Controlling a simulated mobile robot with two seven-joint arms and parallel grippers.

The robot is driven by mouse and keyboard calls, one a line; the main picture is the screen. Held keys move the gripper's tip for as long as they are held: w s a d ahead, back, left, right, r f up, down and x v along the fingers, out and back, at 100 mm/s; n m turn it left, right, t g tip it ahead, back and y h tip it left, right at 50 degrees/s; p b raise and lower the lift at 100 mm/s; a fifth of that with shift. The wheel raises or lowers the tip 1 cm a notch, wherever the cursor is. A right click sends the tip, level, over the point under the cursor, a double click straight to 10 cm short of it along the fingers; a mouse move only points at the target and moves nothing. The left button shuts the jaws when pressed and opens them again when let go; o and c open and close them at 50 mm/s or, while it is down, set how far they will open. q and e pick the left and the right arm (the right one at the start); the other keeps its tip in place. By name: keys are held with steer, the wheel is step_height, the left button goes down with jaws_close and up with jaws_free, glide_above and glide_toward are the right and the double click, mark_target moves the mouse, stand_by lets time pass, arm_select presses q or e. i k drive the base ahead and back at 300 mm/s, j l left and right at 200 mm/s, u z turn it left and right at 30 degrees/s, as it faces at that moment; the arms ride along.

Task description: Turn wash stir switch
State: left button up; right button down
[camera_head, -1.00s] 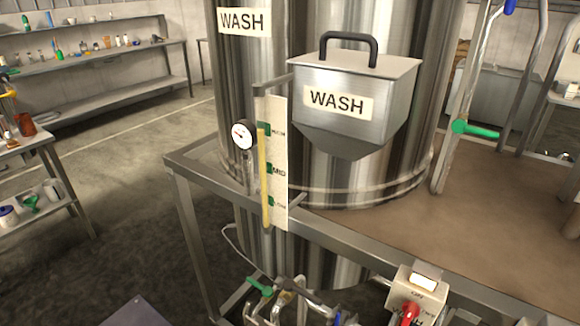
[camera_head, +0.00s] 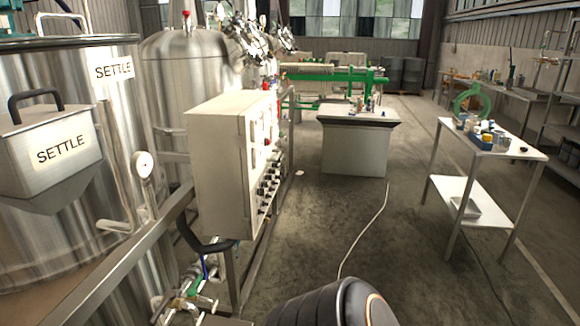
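The wash tank and its labels are not in view now. A pale control cabinet (camera_head: 222,165) stands at centre left, its front turned to the right and seen at a steep angle. Several small dark knobs or switches (camera_head: 268,188) sit low on that front, with a red part (camera_head: 267,142) above them. Their labels are too small to read, so I cannot tell whether the wash stir switch is among them. A dark rounded part of my own arm shows at the bottom edge. Neither gripper is in view.
The steel settle tank (camera_head: 115,130) and its labelled hopper (camera_head: 45,160) fill the left. A metal rail (camera_head: 120,255) and valves (camera_head: 190,300) lie below. A cable (camera_head: 365,230) crosses the open floor. A white table (camera_head: 500,150) with containers stands right.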

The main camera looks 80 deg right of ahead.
mark_target(261, 191)
steer(key=z, duration=2.4)
